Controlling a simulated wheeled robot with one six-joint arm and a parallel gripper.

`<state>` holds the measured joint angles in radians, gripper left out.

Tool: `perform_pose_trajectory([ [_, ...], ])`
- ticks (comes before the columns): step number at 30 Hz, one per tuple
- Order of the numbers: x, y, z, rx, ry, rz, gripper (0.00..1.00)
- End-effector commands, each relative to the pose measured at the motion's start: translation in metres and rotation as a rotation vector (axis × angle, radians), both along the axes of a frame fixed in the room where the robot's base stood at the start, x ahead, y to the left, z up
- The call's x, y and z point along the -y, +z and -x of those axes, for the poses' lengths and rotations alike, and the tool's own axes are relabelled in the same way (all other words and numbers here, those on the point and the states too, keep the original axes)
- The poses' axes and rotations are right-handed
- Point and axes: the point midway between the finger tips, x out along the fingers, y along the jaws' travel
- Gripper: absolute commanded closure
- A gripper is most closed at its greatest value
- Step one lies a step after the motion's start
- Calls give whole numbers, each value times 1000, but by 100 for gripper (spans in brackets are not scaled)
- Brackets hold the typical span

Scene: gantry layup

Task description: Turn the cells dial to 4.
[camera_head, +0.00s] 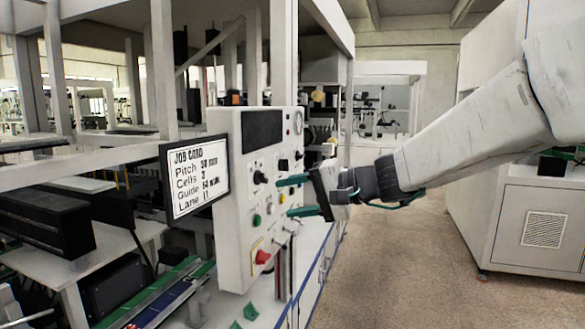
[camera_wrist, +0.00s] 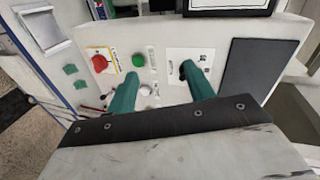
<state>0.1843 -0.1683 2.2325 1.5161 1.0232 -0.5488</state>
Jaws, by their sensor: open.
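The control panel (camera_head: 234,235) is a white upright box with black dials, buttons and a dark screen. A black dial (camera_head: 260,178) sits below the screen; other small knobs are to its right. Labels are too small to read, so I cannot tell which is the cells dial or its setting. My gripper (camera_head: 284,198) is open, its two green fingers pointing at the panel face. In the wrist view, a black dial (camera_wrist: 185,70) on a white plate shows just beyond the right finger's tip of my gripper (camera_wrist: 160,83).
A job card (camera_head: 195,178) beside the panel reads Pitch 50 mm, with Cells seeming to read 3. A green button (camera_head: 256,220) and red button (camera_head: 262,257) are low on the panel. A white cabinet (camera_head: 530,225) stands right; the floor (camera_head: 400,265) between is clear.

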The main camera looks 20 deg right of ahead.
Motion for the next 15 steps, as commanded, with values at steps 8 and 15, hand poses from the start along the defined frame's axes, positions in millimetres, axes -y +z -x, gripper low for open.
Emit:
perform_pose_trajectory([
  [8,78,18,-105,106,-325,-263,47],
  [15,86,19,-131,123,-382,-302,47],
])
